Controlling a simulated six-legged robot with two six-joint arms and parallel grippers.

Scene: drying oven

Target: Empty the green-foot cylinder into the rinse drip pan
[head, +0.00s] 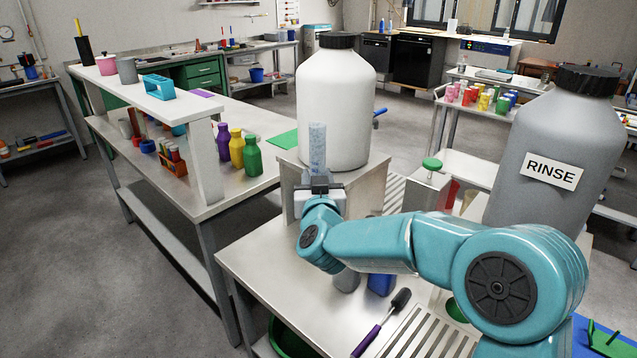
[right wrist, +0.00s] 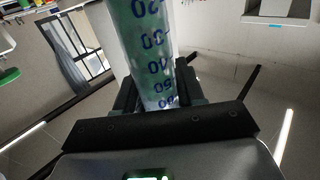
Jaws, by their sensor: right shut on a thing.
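A clear graduated cylinder (head: 317,148) with speckled blue markings stands upright in my right gripper (head: 319,188), above the steel bench. My right gripper is shut on it. In the right wrist view the cylinder (right wrist: 150,50) shows blue numbers and a pale greenish inside, between the dark jaws. Its foot is hidden, so I cannot see the foot's colour. A large grey bottle labelled RINSE (head: 550,150) stands at the right. A slotted metal pan (head: 437,335) lies in front of it, partly covered by my right arm. My left gripper is not in view.
A big white bottle (head: 335,105) with a black cap stands right behind the cylinder. A blue object (head: 381,284) and a purple-handled brush (head: 382,323) are on the bench below my arm. Purple, yellow and green bottles (head: 237,150) stand on the left bench.

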